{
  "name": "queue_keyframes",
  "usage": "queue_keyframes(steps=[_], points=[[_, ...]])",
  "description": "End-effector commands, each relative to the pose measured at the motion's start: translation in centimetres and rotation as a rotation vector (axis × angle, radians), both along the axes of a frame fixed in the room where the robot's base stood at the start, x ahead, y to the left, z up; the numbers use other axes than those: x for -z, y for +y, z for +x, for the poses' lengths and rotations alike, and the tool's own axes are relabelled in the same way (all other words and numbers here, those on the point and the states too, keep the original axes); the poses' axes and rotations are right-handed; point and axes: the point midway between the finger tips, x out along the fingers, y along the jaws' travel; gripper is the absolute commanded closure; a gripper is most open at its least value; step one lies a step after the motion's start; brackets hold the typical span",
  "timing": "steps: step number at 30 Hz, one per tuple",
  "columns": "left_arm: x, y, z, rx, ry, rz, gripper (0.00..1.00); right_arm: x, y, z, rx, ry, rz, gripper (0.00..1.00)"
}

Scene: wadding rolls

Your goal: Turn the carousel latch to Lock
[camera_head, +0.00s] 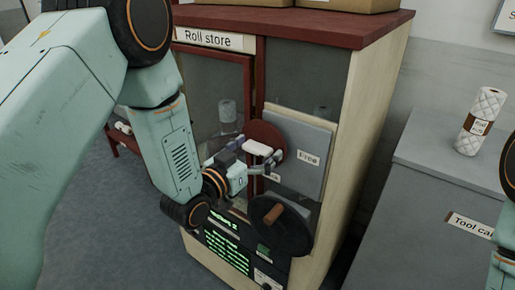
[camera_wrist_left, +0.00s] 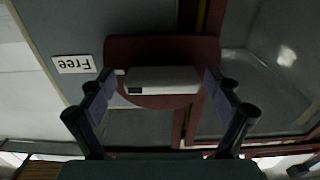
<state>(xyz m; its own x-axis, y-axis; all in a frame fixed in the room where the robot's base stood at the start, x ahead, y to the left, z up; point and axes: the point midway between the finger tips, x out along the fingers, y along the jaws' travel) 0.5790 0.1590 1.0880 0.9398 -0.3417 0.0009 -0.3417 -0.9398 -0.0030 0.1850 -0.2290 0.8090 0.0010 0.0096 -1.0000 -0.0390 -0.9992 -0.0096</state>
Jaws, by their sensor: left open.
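The carousel latch is a dark red round plate (camera_head: 266,132) with a pale bar handle (camera_head: 257,147) across it, on the front of the roll store cabinet. A "Free" label (camera_head: 308,157) is right of it; a second label (camera_head: 272,177) below is partly covered by my gripper. My left gripper (camera_head: 250,160) is open at the latch. In the left wrist view the bar (camera_wrist_left: 160,80) lies level between the two fingertips (camera_wrist_left: 158,88), one near each end; contact cannot be told. My right gripper is out of view.
Below the latch is a dark round wheel (camera_head: 290,235) with an orange-brown grip, beside a green-lit display (camera_head: 227,248). Glass doors (camera_head: 212,85) are on the left. A grey tool cabinet (camera_head: 425,200) with a wadding roll (camera_head: 480,120) on top stands at right.

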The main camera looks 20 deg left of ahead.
Motion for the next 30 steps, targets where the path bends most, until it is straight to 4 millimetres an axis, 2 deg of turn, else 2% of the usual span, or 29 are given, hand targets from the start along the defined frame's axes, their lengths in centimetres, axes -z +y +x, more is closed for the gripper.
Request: queue_keyframes(steps=[5,24,30], points=[[0.05,-0.10,-0.02,-0.001,0.001,0.000,0.10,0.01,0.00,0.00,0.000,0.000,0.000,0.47],[-0.18,-0.13,0.09,0.002,-0.006,0.000,0.64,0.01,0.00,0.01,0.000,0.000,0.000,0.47],[-0.29,-0.10,0.16,0.001,-0.012,0.005,0.64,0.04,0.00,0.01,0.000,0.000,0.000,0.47]])
